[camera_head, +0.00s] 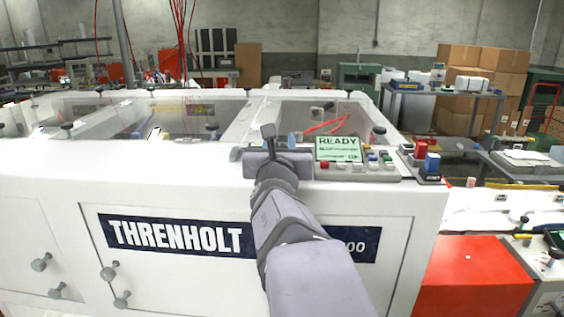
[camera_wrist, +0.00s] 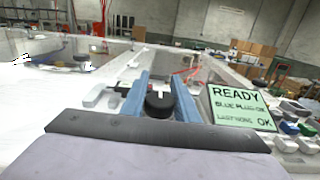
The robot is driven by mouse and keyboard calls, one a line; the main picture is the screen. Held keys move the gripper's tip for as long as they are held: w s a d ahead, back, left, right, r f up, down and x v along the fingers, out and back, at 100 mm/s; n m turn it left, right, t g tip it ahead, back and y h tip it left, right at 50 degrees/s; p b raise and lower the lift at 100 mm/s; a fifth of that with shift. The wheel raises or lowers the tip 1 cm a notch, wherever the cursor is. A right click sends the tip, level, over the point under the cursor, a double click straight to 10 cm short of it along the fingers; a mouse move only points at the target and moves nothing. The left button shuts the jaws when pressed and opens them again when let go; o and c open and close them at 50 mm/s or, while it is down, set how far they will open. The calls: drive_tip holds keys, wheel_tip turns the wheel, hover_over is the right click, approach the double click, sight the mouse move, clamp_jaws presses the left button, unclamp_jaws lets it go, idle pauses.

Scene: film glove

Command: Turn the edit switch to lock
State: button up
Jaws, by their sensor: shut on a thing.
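The edit switch appears to be the black round knob (camera_wrist: 160,105) with a pale mark on top, in the wrist view. My gripper (camera_wrist: 160,97) has its two blue fingers on either side of this knob and is shut on it. No lock label can be read, so I cannot tell the switch's setting. In the head view my gripper (camera_head: 280,141) is at the left end of the control panel (camera_head: 345,174), and my arm hides the switch.
A green-lit screen (camera_head: 338,148) reading READY stands right of my gripper; it also shows in the wrist view (camera_wrist: 239,107). Coloured buttons (camera_head: 372,157) and a red and blue block pair (camera_head: 426,158) lie further right. The white THRENHOLT machine (camera_head: 160,190) spreads around.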

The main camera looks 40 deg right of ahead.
drive_tip(key=shift+w+a+f+n+t+y+b, duration=0.15)
drive_tip(key=shift+n+t+y+b, duration=0.45)
drive_tip(key=shift+b, duration=2.85)
drive_tip(key=shift+w+f+n+t+y+b, duration=0.1)
drive_tip(key=shift+f+n+t+y+b, duration=0.35)
drive_tip(key=shift+b, duration=2.95)
drive_tip(key=y+b, duration=0.1)
drive_tip(key=n+y+b, duration=0.1)
drive_tip(key=shift+w+a+r+t+b, duration=0.15)
drive_tip(key=shift+r+t+b, duration=0.1)
drive_tip(key=shift+t+b, duration=0.15)
drive_tip(key=shift+a+n+t+y+b, duration=0.25)
drive_tip(key=shift+n+y+b, duration=0.3)
drive_tip(key=shift+y, duration=0.2)
drive_tip(key=o, duration=1.1)
drive_tip(key=shift+r, duration=0.1)
drive_tip(key=shift+c, duration=0.2)
drive_tip(key=shift+r, duration=0.1)
drive_tip(key=shift+r, duration=0.1)
drive_tip(key=shift+b+v, duration=0.45)
drive_tip(key=shift+v, duration=3.25)
